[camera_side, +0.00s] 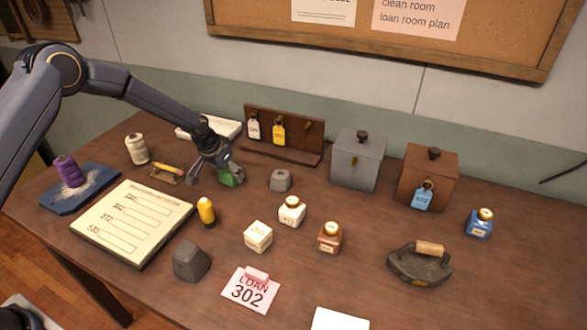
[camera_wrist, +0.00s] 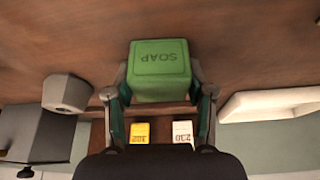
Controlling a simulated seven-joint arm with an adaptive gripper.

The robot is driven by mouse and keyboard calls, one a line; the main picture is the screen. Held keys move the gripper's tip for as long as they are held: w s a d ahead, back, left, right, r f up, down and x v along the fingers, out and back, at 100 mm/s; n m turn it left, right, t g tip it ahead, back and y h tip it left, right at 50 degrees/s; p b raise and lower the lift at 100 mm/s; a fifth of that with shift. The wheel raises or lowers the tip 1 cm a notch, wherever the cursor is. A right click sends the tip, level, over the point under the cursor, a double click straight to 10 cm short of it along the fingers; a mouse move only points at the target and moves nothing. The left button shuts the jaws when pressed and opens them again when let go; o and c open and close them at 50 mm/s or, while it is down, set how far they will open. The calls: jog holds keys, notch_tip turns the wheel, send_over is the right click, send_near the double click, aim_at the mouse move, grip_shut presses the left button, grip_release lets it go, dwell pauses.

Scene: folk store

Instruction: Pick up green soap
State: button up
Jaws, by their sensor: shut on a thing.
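The green soap (camera_side: 230,176) is a small green block on the back left part of the table. In the wrist view the green soap (camera_wrist: 160,70) shows the word SOAP on its face and sits between my two fingers. My gripper (camera_side: 222,170) reaches down from the left and is shut on the soap. In the wrist view my gripper (camera_wrist: 160,95) has one finger against each side of the block. I cannot tell whether the soap is touching the table or slightly above it.
A white tray (camera_side: 208,130) and a wooden tag rack (camera_side: 285,148) stand behind the soap. A grey weight (camera_side: 280,180) is to its right, and a pencil on a rest (camera_side: 168,170) is to its left. A grey box (camera_side: 357,160) stands farther right. The table's front right is mostly clear.

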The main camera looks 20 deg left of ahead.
jog(key=shift+c, duration=0.7)
